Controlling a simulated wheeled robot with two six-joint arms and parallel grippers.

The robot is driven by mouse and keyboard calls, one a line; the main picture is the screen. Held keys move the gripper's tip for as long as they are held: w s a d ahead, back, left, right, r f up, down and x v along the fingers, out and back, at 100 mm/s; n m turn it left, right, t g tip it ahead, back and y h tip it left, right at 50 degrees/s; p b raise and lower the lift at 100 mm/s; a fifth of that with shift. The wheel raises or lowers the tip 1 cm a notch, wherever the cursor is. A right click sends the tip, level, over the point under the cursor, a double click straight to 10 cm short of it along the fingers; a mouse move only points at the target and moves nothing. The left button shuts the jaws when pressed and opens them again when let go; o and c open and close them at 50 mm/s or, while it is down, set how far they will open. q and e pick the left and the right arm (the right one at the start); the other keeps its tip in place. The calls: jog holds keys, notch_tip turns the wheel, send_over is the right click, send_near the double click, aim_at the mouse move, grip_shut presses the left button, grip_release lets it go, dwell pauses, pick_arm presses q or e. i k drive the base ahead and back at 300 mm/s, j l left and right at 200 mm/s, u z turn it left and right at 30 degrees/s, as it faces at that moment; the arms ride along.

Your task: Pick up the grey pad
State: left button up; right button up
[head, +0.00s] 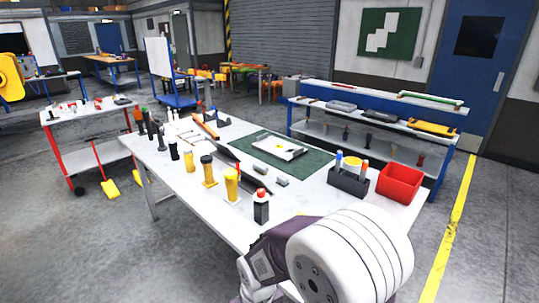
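Two small grey blocks lie on the white table (130,140) near the front edge of the green mat (312,172): one grey block (260,168) and a second grey block (282,181) to its right. I cannot tell for sure which of them is the grey pad. They lie apart from each other. A white and purple arm link of mine fills the bottom right of the head view, well in front of them. Neither of my grippers shows in this view.
A white-topped flat part (280,148) lies on the mat. Yellow bottles (231,186) and a black bottle with a red cap (261,208) stand at the front. A dark caddy (348,182) and red bin (399,183) stand right. A blue bench (375,112) stands behind.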

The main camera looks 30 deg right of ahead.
aim_at(282, 181)
jog(key=i+j+z, duration=0.1)
jog(key=i+z, duration=0.15)
jog(key=z, duration=0.2)
jog(key=i+j+z, duration=0.15)
jog(key=i+z, duration=0.15)
jog(key=z, duration=0.15)
jog(key=i+j+z, duration=0.2)
jog(key=z, duration=0.25)
jog(key=i+j+z, duration=0.15)
jog(key=j+z, duration=0.3)
jog(key=i+j+z, duration=0.1)
jog(key=j+z, duration=0.2)
jog(key=z, duration=0.15)
jog(key=j+z, duration=1.3)
